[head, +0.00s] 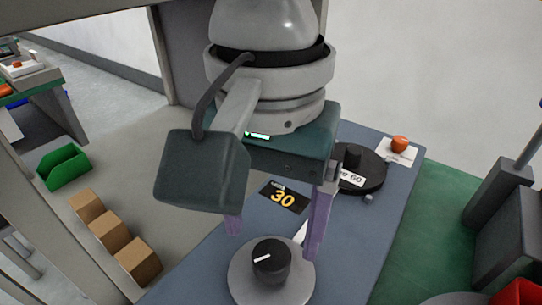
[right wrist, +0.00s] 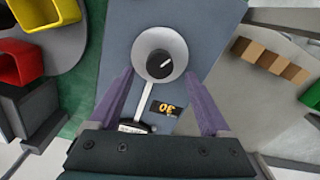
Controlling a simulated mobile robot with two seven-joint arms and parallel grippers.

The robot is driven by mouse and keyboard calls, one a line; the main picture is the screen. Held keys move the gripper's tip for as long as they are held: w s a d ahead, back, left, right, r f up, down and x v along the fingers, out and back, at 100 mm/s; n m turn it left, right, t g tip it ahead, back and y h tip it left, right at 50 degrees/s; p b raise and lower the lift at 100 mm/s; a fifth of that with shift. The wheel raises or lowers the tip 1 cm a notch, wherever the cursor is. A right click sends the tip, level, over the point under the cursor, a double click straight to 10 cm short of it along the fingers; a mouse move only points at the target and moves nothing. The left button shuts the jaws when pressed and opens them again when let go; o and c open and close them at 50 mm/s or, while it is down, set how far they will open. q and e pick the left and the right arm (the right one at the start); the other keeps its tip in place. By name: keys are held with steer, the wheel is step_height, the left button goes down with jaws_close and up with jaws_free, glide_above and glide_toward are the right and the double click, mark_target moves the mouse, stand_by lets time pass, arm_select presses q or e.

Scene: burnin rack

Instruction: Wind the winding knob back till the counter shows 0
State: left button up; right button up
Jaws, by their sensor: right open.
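The winding knob (head: 272,262) is black with a white pointer line and stands on a round light-grey disc (head: 240,284) on the blue-grey panel. In the right wrist view the knob (right wrist: 160,64) lies between the fingertips, near their ends. The counter (head: 284,197) is a black plate behind the knob and shows 30 in yellow. My right gripper (head: 270,246) is open, its two purple fingers pointing down on either side of the knob with gaps. The fingers also show in the right wrist view (right wrist: 158,78). My left gripper is not in view.
A black dial (head: 374,175) with a label reading 60 and an orange knob (head: 400,143) are at the panel's back right. A white strip runs from the disc. Several cardboard boxes (head: 110,230) and a green bin (head: 64,167) are at left. A red bin (head: 520,293) is at right.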

mark_target(271, 255)
steer(key=shift+f, duration=2.2)
jaws_close()
